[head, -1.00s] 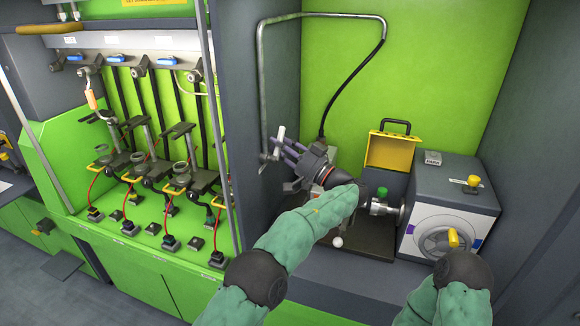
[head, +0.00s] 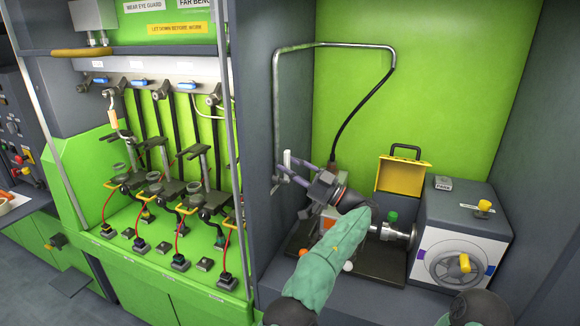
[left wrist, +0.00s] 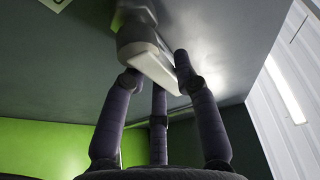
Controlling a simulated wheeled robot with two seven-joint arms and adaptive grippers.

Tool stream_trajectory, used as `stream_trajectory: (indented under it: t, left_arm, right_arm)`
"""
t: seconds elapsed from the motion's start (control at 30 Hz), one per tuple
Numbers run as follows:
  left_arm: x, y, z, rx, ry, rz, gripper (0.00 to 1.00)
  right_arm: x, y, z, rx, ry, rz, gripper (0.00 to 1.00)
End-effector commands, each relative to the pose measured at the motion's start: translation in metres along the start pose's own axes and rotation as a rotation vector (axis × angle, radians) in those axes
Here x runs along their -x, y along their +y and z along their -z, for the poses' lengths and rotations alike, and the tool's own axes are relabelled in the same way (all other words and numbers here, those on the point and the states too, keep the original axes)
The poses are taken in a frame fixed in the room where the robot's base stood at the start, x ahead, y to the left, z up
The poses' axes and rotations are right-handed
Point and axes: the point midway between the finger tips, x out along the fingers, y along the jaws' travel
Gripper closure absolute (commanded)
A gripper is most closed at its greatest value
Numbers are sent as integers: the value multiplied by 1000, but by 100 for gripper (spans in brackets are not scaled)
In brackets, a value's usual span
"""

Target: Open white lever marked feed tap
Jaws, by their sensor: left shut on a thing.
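The white lever (head: 287,160) sits at the lower end of the grey pipe (head: 276,110), by the dark side wall in the head view. It stands roughly upright there. My left gripper (head: 287,172) has its purple fingers closed around it. In the left wrist view the pale lever (left wrist: 152,62) hangs from a rounded grey fitting (left wrist: 130,22), and the gripper's fingertips (left wrist: 155,82) touch or nearly touch it from several sides. The lever's marking cannot be read. My right gripper is not in view; only part of the right arm shows at the bottom edge.
To the right stand an open yellow box (head: 402,176) and a grey machine (head: 468,215) with a yellow-handled wheel. A green knob (head: 392,217) is near my left forearm. The green rack (head: 150,200) with several injector stations is left, beyond the dark partition (head: 255,130).

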Motion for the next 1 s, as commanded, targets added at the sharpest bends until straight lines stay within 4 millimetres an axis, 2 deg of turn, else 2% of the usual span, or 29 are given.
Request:
stream_trajectory:
  t: [0.53, 0.57, 0.63, 1.0]
  left_arm:
    - [0, -1, -1, 25, -2, 11, 100]
    - [0, -1, -1, 25, -2, 11, 65]
    - [0, -1, -1, 25, -2, 11, 46]
    - [2, 0, 0, 23, 0, 9, 46]
  right_arm:
    - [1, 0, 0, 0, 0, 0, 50]
    - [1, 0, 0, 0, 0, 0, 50]
    - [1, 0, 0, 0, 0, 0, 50]
    - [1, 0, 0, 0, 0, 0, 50]
